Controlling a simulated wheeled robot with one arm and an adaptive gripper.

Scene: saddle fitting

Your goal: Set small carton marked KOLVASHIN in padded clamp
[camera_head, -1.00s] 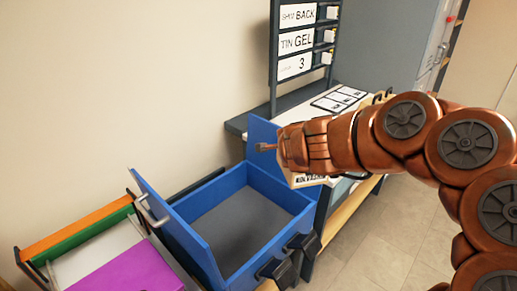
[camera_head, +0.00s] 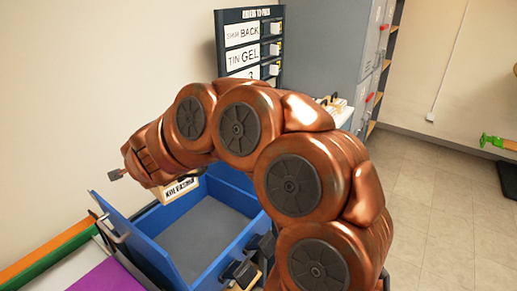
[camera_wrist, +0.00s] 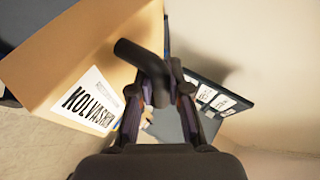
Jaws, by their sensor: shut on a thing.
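The carton marked KOLVASHIN is tan with a white label; it fills the upper left of the wrist view (camera_wrist: 100,50). In the head view part of it (camera_head: 180,188) shows below the end of my arm, above the blue open box (camera_head: 262,201). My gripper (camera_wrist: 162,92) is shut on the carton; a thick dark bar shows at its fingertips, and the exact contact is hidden. In the head view my arm hides most of the gripper. The blue box has a grey floor, a raised side panel with a handle and black fittings in front. I cannot tell whether it is the padded clamp.
A dark sign rack (camera_head: 249,35) with white labels stands behind my arm. Orange, green, white and purple pieces (camera_head: 105,280) lie left of the blue box. Grey cabinets (camera_head: 335,40) stand at the back. Open tiled floor (camera_head: 430,200) lies to the right.

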